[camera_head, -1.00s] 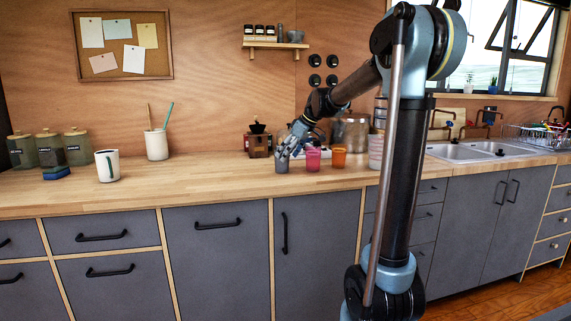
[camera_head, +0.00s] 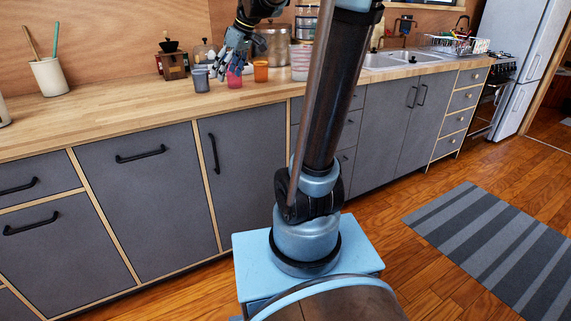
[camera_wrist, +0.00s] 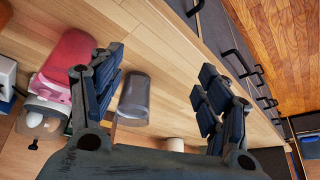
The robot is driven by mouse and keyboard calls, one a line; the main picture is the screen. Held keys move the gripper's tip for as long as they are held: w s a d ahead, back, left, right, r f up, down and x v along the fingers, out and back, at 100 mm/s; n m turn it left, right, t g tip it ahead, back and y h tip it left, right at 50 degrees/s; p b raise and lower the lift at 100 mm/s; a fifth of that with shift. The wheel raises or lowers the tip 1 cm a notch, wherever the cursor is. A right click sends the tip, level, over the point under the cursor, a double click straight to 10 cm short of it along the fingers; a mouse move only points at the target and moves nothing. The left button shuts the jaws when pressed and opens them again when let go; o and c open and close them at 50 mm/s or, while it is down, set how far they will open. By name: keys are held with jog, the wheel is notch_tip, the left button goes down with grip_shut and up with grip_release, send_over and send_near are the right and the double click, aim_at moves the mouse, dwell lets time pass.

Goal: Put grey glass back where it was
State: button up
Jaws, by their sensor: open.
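The grey glass (camera_head: 201,80) stands upright on the wooden counter, left of the pink glass (camera_head: 234,78). An orange glass (camera_head: 261,71) stands to the right of the pink one. My gripper (camera_head: 223,69) is open and empty, just above the glasses near the grey and pink ones. The pink glass (camera_wrist: 66,62) is left of that finger. The fingers appear apart from the grey glass.
A coffee grinder (camera_head: 173,61) stands behind and left of the grey glass. A metal pot (camera_head: 273,42) and clear containers (camera_head: 300,60) stand behind and right. A utensil cup (camera_head: 49,77) is far left. The counter (camera_head: 120,100) between is clear.

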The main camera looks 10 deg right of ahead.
jog(key=s+d+f+m+h, duration=0.2)
jog(key=s+d+f+m, duration=0.2)
jog(key=s+d+f, duration=0.3)
jog(key=s+d+f+m+h, duration=0.2)
jog(key=s+d+f+m, duration=0.3)
jog(key=s+f, duration=1.2)
jog(key=s+d, duration=0.2)
jog(key=s, duration=0.3)
jog(key=shift+d+m+g, duration=0.25)
jog(key=shift+m+g, duration=0.05)
jog(key=shift+g, duration=0.1)
jog(key=shift+w+f, duration=0.2)
jog(key=shift+w, duration=0.15)
